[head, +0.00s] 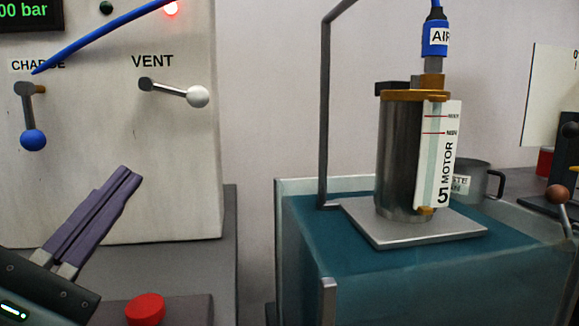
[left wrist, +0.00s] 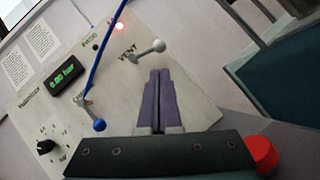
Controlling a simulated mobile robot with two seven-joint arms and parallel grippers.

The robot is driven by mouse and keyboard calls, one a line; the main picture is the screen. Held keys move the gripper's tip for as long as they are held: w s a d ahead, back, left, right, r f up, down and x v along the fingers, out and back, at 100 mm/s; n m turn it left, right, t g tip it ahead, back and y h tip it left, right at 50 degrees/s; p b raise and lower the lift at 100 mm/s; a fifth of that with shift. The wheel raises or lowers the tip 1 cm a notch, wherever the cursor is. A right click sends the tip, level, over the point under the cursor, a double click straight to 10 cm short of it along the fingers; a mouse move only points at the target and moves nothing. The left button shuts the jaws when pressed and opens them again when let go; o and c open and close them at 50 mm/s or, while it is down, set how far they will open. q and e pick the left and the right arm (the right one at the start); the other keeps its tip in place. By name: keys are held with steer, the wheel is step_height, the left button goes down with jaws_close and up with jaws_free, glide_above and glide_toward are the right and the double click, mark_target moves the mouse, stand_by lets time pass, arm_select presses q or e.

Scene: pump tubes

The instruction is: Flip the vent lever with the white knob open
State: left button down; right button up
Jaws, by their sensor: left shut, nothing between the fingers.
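The vent lever with the white knob (head: 198,96) is on the pale panel, under the word VENT. Its arm runs from the pivot at left to the knob at right, sloping slightly down. The lever also shows in the left wrist view (left wrist: 158,46), above the fingertips. My left gripper (head: 130,176) is shut and empty, its purple fingers pointing up and right, below the lever and apart from it. In the left wrist view its fingers (left wrist: 159,76) lie side by side. My right gripper is not in view.
The charge lever with a blue knob (head: 33,140) hangs down at left. A blue hose (head: 100,38) crosses the panel's upper part. A red button (head: 145,308) sits below my gripper. A metal cylinder (head: 400,160) stands on a plate over a teal tank at right.

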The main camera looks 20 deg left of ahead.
mark_target(195, 93)
arm_select(q)
steer(key=p+x, duration=0.1)
steer(key=x, duration=1.3)
steer(key=shift+a+f, duration=0.1)
steer(key=shift+a, duration=0.05)
steer(key=n+y, duration=0.1)
steer(key=n+y+b, duration=0.1)
steer(key=n, duration=0.1)
steer(key=shift+w+d+r, duration=0.1)
steer(key=shift+d+r, duration=0.1)
steer(key=shift+d, duration=0.05)
steer(key=shift+d+r+n+y+b, duration=0.15)
steer(key=shift+n+y+b, duration=0.1)
steer(key=shift+n+y, duration=0.25)
steer(key=shift+r+n+y+b, duration=0.15)
steer(key=shift+n+y+b, duration=0.15)
steer(key=shift+n, duration=0.3)
steer(key=shift+w+r+n+y, duration=0.1)
steer(key=shift+r+n+y, duration=0.1)
steer(key=shift+n+y, duration=0.25)
steer(key=shift+r, duration=0.15)
